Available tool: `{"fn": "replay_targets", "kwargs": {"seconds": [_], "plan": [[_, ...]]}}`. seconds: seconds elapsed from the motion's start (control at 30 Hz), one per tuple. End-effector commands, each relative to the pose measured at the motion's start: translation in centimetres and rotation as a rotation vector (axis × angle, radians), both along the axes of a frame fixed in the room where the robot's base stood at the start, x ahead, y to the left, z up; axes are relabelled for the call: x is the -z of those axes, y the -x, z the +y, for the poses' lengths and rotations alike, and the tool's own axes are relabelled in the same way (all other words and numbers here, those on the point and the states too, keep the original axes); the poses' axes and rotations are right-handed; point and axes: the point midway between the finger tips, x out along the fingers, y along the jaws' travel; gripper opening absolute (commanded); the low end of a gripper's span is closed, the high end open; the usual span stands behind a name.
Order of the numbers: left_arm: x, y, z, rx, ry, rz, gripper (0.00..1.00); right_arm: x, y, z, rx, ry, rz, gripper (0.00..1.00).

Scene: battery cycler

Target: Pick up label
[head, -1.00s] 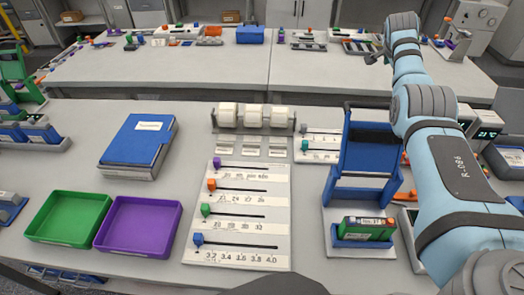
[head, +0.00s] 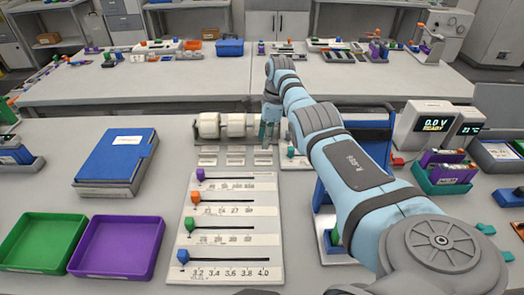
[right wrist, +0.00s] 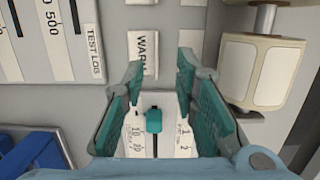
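Small white labels lie in a row in front of the label rolls: a left one (head: 208,161), a middle one (head: 235,161) and a right one (head: 263,161). My right gripper (head: 267,137) is at the right end of this row, by the rolls. In the right wrist view the right gripper (right wrist: 160,72) is open, with nothing between its teal fingers. A white label reading "WARN" (right wrist: 143,55) lies just beyond the fingertips, partly behind the left finger. Contact with it cannot be told. My left gripper is out of view.
White rolls (head: 209,126) stand behind the labels; one also shows close beside the fingers in the right wrist view (right wrist: 253,72). A slider board (head: 228,250) lies in front. A small slider with a teal knob (right wrist: 153,121) is below the gripper. Green (head: 40,266) and purple trays (head: 117,272) stand left.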

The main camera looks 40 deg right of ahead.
Motion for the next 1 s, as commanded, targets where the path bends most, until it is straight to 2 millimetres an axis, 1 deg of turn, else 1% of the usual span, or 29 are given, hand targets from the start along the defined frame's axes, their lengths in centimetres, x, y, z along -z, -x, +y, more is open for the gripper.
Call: {"fn": "replay_targets", "kwargs": {"seconds": [0.17,0.23,0.3,0.5,0.53,0.67,0.7,1.0], "plan": [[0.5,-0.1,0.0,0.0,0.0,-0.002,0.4,3.2,0.2,0.4,-0.001,0.0,0.002,0.27],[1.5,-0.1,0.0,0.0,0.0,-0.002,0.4,4.7,0.1,0.5,-0.001,-0.001,-0.001,0.27],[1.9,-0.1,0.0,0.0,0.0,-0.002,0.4,5.5,0.0,0.6,-0.001,0.0,0.0,0.27],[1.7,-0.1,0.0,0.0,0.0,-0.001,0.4,5.4,0.0,0.6,-0.001,0.002,-0.001,0.27],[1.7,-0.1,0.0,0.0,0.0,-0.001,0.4,5.3,0.0,0.6,-0.001,0.002,-0.001,0.24],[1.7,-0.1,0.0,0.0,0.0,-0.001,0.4,5.3,0.0,0.6,-0.002,0.002,-0.001,0.03],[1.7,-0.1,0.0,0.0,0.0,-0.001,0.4,5.3,0.0,0.6,-0.002,0.002,-0.001,0.0],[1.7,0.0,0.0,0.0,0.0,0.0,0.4,5.3,0.0,0.6,-0.002,0.002,-0.001,0.0]]}}
